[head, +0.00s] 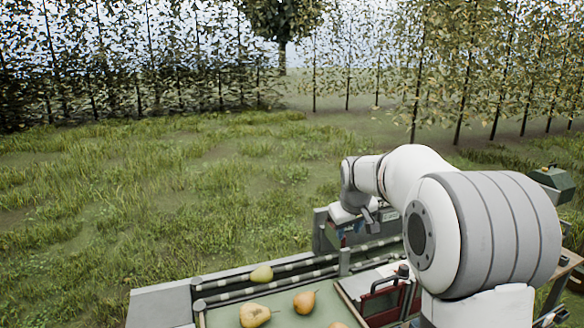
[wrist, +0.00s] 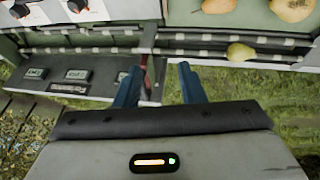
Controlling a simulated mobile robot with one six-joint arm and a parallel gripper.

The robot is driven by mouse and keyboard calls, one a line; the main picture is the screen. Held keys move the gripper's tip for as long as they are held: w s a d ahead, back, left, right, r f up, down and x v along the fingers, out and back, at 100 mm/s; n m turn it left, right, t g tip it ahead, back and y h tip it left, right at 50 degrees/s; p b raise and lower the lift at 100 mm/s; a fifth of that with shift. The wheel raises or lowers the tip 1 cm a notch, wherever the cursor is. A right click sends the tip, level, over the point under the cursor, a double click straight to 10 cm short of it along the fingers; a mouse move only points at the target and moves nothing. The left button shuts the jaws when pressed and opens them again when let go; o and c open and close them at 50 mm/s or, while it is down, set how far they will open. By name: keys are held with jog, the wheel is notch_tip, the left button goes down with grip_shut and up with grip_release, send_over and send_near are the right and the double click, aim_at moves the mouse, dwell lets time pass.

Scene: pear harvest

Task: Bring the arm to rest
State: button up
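My arm, white and grey, reaches forward from the right in the head view and bends down at its far end. My gripper (wrist: 160,85) shows two dark blue fingers spread apart in the wrist view, with no fruit between them. In the head view the gripper is small and partly hidden beside the grey end housing. It hangs over the far side of the rails, apart from the pears.
Pears lie on a green surface (wrist: 190,18); one yellow pear (head: 262,274) sits by the roller rails (head: 290,272). A grey panel with small displays (wrist: 77,74) is left of the fingers. A red-fronted box (head: 382,302) stands right of the green surface. Grass lies beyond.

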jog(key=s+f+m, duration=0.1)
jog(key=s+m, duration=0.1)
jog(key=s, duration=1.5)
jog(key=s+f+m+g, duration=0.1)
jog(key=s+f+m, duration=0.1)
jog(key=s, duration=1.6)
jog(key=shift+s+d+f+g, duration=0.15)
jog(key=shift+s+d+g, duration=0.05)
jog(key=shift+g, duration=0.1)
